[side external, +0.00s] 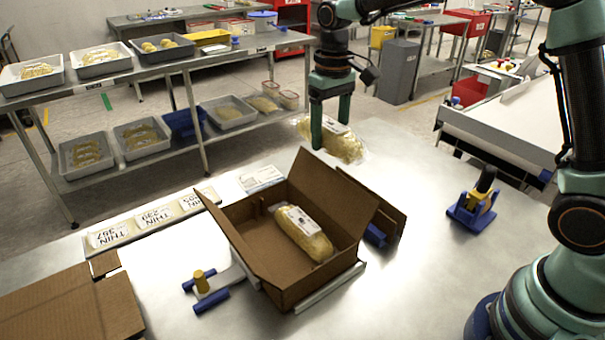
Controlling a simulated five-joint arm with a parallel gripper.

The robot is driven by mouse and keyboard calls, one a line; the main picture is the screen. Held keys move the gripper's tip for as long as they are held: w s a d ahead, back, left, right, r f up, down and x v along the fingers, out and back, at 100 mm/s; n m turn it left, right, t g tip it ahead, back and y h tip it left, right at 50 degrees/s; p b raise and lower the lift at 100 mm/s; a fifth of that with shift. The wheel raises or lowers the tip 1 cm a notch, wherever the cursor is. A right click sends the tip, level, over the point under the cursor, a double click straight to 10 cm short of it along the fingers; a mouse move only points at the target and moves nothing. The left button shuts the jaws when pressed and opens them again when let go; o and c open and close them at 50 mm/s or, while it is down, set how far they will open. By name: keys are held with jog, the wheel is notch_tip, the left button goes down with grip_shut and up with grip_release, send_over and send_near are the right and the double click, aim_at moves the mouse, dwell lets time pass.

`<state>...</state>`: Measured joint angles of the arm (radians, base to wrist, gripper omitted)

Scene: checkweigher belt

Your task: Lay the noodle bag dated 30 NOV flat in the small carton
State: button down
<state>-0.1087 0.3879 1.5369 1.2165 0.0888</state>
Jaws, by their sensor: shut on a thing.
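My gripper (331,135) is at the upper middle, pointing down, with its fingers closed on a clear noodle bag (350,148) with a white label. The held bag is behind and to the right of the open brown carton (248,232), outside it. The print on its label is too small to read, so I cannot tell its date. Another noodle bag (300,236) with a white label lies inside the carton. The carton's flaps stand open around it.
A second brown carton (60,310) is at the lower left. Labelled flat packs (155,216) lie in a row along the table's left edge. A blue-and-yellow fixture (473,207) stands right of the carton, and a blue-and-yellow clamp (207,287) at its front left. Bare steel table lies between.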

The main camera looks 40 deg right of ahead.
jog(key=s+a+f, duration=0.1)
jog(key=s+a, duration=0.2)
jog(key=a, duration=1.4)
jog(key=shift+a+f, duration=0.2)
jog(key=shift+f, duration=6.3)
grip_release()
jog(key=shift+s, duration=0.1)
jog(key=c, duration=0.3)
jog(key=shift+d, duration=0.2)
jog(key=shift+r, duration=0.1)
